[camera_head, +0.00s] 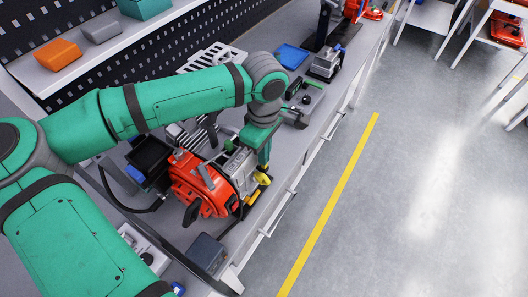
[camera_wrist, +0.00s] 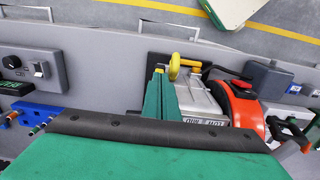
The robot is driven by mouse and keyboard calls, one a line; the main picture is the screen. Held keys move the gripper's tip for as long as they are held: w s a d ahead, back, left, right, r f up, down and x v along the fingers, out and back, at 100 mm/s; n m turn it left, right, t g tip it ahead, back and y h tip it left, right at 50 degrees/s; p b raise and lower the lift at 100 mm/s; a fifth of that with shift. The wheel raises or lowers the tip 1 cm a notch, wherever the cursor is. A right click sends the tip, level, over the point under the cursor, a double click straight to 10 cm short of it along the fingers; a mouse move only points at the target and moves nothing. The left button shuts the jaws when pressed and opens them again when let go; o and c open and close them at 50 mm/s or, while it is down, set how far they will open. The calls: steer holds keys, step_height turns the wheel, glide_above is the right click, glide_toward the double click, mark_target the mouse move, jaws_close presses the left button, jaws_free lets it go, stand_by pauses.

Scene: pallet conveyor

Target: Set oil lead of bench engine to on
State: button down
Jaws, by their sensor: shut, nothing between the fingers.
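The bench engine, with a red housing (camera_head: 193,183) and a grey block, stands on the workbench. It also shows at the right in the wrist view, red housing (camera_wrist: 242,108) beside grey block (camera_wrist: 200,98). Yellow fittings (camera_head: 262,178) sit on the engine's front side; in the wrist view a yellow handle-like part (camera_wrist: 175,66) stands there. I cannot tell which part is the oil lead. My green gripper (camera_head: 264,158) points down beside the yellow fittings, shut and empty. In the wrist view its fingers (camera_wrist: 158,78) are next to the yellow part; whether they touch is unclear.
A dark box (camera_head: 206,252) stands near the bench's front edge. A grey control box with a knob and switch (camera_wrist: 28,68) lies left in the wrist view, above a blue tool holder (camera_wrist: 35,113). The floor aisle is clear.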

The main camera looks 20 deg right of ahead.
steer(key=shift+s+f, duration=0.1)
steer(key=shift+f, duration=0.15)
